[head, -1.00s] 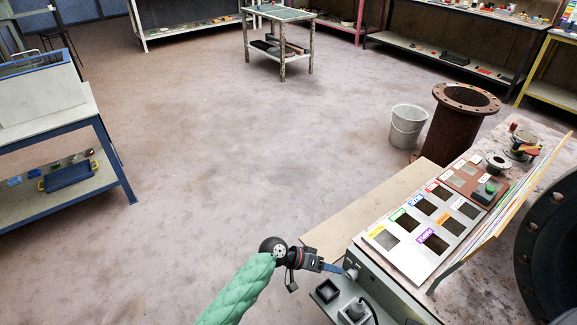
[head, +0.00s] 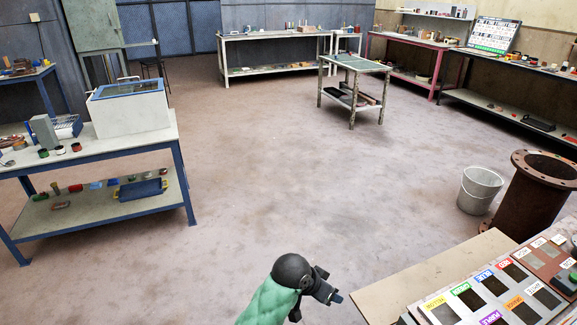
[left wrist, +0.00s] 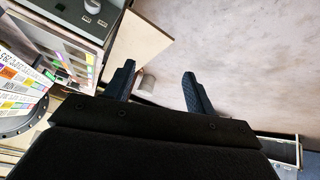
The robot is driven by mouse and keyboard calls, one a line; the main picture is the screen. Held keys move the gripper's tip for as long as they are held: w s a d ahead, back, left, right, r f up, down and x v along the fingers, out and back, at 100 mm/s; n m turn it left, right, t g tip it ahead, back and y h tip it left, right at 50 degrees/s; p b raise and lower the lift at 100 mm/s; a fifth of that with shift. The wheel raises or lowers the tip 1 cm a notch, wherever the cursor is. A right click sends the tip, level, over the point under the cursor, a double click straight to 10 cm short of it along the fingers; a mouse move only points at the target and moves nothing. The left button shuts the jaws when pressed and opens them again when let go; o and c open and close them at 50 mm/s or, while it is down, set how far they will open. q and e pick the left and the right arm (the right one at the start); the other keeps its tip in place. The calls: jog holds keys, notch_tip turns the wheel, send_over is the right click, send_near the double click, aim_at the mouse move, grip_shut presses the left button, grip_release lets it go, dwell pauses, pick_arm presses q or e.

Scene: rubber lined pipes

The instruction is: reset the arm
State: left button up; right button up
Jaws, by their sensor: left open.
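My left gripper (head: 330,292) is at the bottom middle of the head view, at the end of my green-sleeved arm. It is left of the board edge beside the labelled sample panel (head: 466,306). In the left wrist view its two dark fingers (left wrist: 160,88) are apart, with nothing visible between them but a small pale bucket-like shape and floor beyond. My right gripper is in neither view.
The panel and a tan board (head: 436,276) fill the lower right. A rusty flanged pipe (head: 533,205) and a grey bucket (head: 479,190) stand beyond. A blue-framed bench (head: 98,152) is at left. The floor (head: 300,190) between is clear.

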pick_arm(q)
jog(key=s+a+r+n+t+y+p, duration=0.15)
jog(key=s+a, duration=0.35)
jog(key=a, duration=0.5)
jog(key=s+a+n+y, duration=0.25)
jog(key=s+a, duration=0.35)
jog(key=a, duration=0.3)
jog(key=s+a+f+n+g+p, duration=0.1)
jog(key=s+f, duration=0.3)
jog(key=s, duration=0.5)
jog(key=s+a+f+n+g, duration=0.1)
jog(key=s+a+f, duration=0.3)
jog(key=s, duration=0.5)
jog(key=shift+f+g+p, duration=0.35)
jog(key=shift+f+g, duration=0.2)
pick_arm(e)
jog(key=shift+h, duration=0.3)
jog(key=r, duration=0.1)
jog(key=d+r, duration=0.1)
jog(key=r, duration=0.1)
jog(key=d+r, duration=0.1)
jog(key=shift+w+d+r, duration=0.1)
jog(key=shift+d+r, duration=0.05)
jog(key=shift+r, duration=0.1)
pick_arm(q)
jog(key=shift+a, duration=0.1)
